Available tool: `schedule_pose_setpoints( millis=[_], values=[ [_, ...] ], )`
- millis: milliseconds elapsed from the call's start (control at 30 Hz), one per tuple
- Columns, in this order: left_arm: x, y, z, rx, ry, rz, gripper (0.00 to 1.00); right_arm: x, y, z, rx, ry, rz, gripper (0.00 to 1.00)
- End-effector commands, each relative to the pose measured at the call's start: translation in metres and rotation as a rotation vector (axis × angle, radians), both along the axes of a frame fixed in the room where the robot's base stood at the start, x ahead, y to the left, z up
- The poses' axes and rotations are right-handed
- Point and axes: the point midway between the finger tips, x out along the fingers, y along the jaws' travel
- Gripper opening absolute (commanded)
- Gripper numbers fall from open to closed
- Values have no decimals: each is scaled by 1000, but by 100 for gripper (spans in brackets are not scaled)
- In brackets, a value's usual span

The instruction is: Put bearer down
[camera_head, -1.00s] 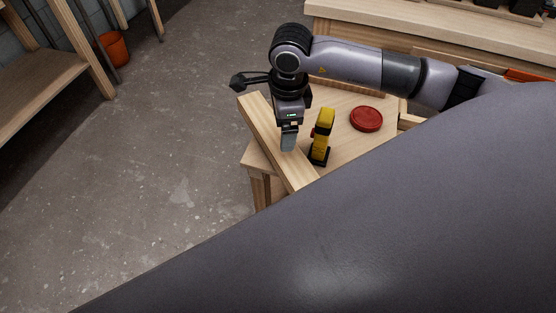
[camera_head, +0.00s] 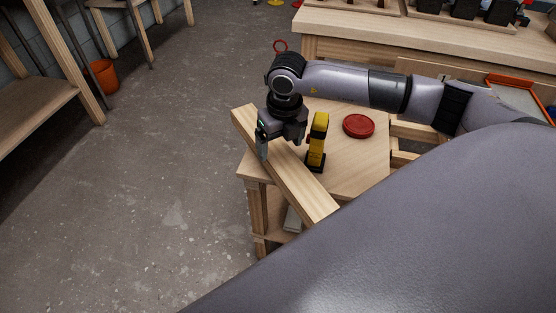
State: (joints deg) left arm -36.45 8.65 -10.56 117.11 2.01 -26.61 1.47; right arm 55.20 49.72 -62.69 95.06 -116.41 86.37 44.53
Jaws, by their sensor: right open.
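The bearer appears to be the long pale wooden batten (camera_head: 306,186). It lies slantwise along the left edge of a small wooden table (camera_head: 362,170), its far end at the upper left. Its near end reaches the edge of my grey body in the foreground. My right gripper (camera_head: 263,148) is over the batten's far part, pointing down, and is open. Whether its fingers touch the wood cannot be told. My left gripper is not in view.
A yellow and black tool (camera_head: 317,142) stands upright on the table just right of the batten. A red round lid or dish (camera_head: 358,126) lies farther right. A workbench (camera_head: 420,34) is behind. An orange bucket (camera_head: 103,76) stands at the far left. The floor to the left is clear.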

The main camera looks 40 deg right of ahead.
Motion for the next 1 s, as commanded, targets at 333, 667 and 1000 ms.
schedule_pose_setpoints(
  millis=[333, 667, 1000],
  values=[
    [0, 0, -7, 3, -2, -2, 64, 5, 1, -44, 0, 0, 1, 87],
    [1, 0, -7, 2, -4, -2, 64, 5, 1, -45, 0, -1, 2, 58],
    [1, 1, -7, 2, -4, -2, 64, 6, 1, -42, 1, -5, 2, 12]
  ],
)
